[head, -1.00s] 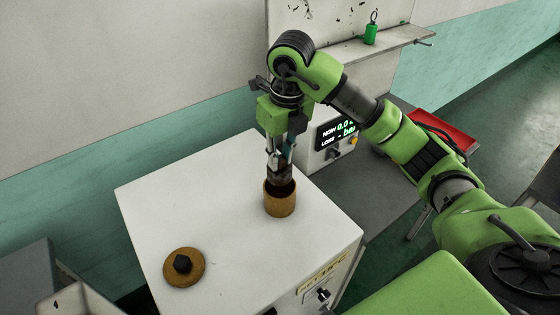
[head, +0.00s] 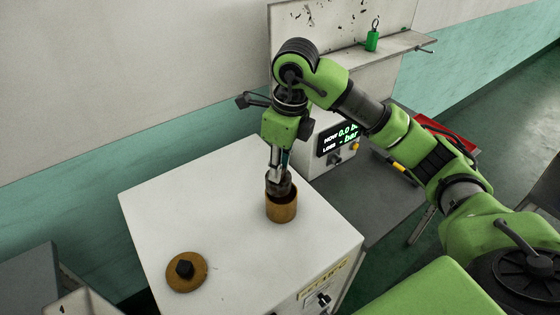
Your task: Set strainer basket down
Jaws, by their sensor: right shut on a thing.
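My right gripper (head: 279,178) points down above the white cabinet and is shut on a small dark cylindrical thing (head: 280,188), which looks like the strainer basket. The gripper's fingers cover part of it. The basket is at the mouth of an open brass-coloured cup (head: 282,210) that stands upright on the cabinet top. Its lower end overlaps the far rim of the cup; I cannot tell how far it is inside or whether it touches. My left gripper is not in view.
A round brass lid with a dark knob (head: 187,272) lies near the front left of the white cabinet top (head: 220,215). The rest of that top is clear. Behind stand a panel with a lit display (head: 340,138) and a shelf with a green object (head: 372,40).

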